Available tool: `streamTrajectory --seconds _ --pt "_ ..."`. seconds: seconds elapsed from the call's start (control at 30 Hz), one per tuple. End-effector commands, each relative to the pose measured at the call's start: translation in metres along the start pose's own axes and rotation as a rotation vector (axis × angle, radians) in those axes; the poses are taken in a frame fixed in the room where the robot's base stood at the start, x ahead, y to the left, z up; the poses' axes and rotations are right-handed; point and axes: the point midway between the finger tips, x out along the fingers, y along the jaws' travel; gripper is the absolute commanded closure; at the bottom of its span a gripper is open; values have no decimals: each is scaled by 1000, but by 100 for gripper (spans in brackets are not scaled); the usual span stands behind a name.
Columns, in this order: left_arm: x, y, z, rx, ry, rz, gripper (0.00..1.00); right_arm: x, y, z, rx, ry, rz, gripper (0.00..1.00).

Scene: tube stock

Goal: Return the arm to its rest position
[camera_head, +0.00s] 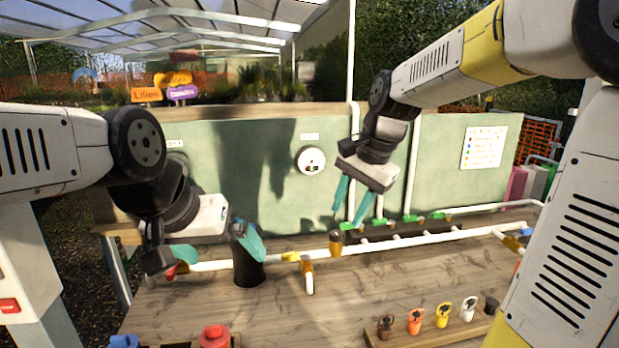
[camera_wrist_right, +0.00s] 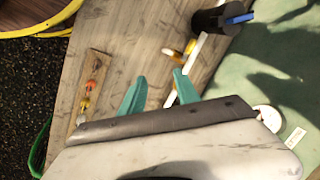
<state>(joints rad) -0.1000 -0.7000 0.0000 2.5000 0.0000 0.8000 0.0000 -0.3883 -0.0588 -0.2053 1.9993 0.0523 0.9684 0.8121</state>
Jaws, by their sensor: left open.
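My left gripper (camera_head: 216,262) is at the left in the head view, low over the table. Its teal fingers are spread wide. One finger overlaps the top of a black cylinder (camera_head: 249,272); I cannot tell whether they touch. My right gripper (camera_head: 347,213) hangs near the middle of the head view, in front of the green wall and above the white pipe (camera_head: 430,239). Its two teal fingers point down and are apart. In the right wrist view the right gripper (camera_wrist_right: 159,77) shows a gap between its fingers with nothing held.
A rack (camera_head: 420,335) with several coloured fittings is at the front right of the wooden table (camera_head: 190,305). A red fitting (camera_head: 214,336) and a blue one (camera_head: 124,341) are at the front left. Pipes with green and yellow fittings run along the back. The table's front middle is clear.

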Motion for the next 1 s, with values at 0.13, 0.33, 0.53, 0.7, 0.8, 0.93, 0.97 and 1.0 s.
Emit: streamTrajectory --seconds 0.13,0.33,0.53,0.7,0.8,0.93,0.97,1.0 --pt "0 0 0 0 0 0 0 -27 39 19 -190 61 -61 62" --pt "0 0 0 0 0 0 0 -46 87 49 -460 177 -92 62" --pt "0 0 0 0 0 0 0 -48 121 73 -674 283 -72 62" --pt "0 0 0 0 0 0 0 -46 134 81 -758 323 -52 62" --pt "0 0 0 0 0 0 0 -46 135 82 -771 328 -49 62" --pt "0 0 0 0 0 0 0 -46 135 82 -771 328 -49 62" --pt "0 0 0 0 0 0 0 -46 135 82 -770 328 -49 62" --pt "0 0 0 0 0 0 0 -46 135 82 -770 328 -50 62"
